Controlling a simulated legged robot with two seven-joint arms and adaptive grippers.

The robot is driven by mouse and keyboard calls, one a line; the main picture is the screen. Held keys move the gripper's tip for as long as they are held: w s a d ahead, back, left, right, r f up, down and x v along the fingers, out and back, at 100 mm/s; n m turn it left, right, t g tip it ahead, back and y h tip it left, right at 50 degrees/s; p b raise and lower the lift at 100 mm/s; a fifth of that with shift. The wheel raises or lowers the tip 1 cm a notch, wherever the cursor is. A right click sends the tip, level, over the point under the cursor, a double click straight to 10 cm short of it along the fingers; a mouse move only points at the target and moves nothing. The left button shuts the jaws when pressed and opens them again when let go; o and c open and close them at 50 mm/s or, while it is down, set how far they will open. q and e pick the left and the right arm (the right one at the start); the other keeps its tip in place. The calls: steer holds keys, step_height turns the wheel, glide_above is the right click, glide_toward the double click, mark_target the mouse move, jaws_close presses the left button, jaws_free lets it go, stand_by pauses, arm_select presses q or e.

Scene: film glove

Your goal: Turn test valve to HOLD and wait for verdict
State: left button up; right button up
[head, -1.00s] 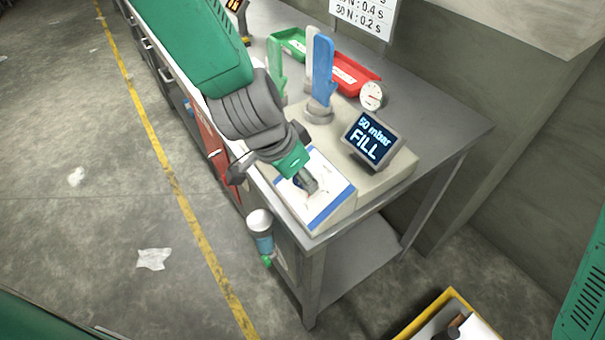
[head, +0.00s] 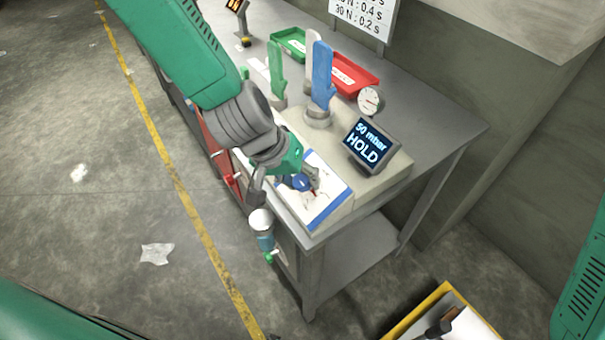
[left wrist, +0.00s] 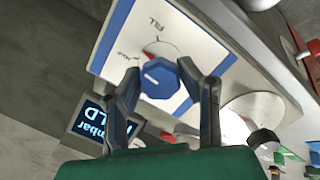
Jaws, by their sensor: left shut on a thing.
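The test valve is a blue knob (head: 301,183) on a white panel with a blue border (head: 325,212) at the bench's near corner. In the left wrist view the knob (left wrist: 158,78) sits between my two dark fingers, with the FILL mark above it; a second label at its upper left is too small to read. My left gripper (head: 306,180) is shut on the knob; it also shows in the left wrist view (left wrist: 160,76). The display (head: 368,146) reads "50 mbar HOLD"; part of it shows in the left wrist view (left wrist: 93,125).
Behind the panel stand a blue glove form (head: 321,75), a green one (head: 276,75) and a round gauge (head: 370,100). Green (head: 291,42) and red (head: 354,76) trays lie farther back. A white-topped bottle (head: 262,228) hangs at the bench's front edge.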

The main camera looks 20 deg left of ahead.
arm_select(q)
steer(key=n, duration=0.4)
steer(key=shift+n+h, duration=0.3)
steer(key=shift+n, duration=0.1)
steer(key=shift+p, duration=0.3)
steer(key=o, duration=1.2)
steer(key=shift+c, duration=0.2)
steer(key=shift+a+r, duration=0.1)
steer(key=v, duration=1.1)
steer(key=shift+s+a+r, duration=0.2)
steer(key=shift+a+r, duration=0.05)
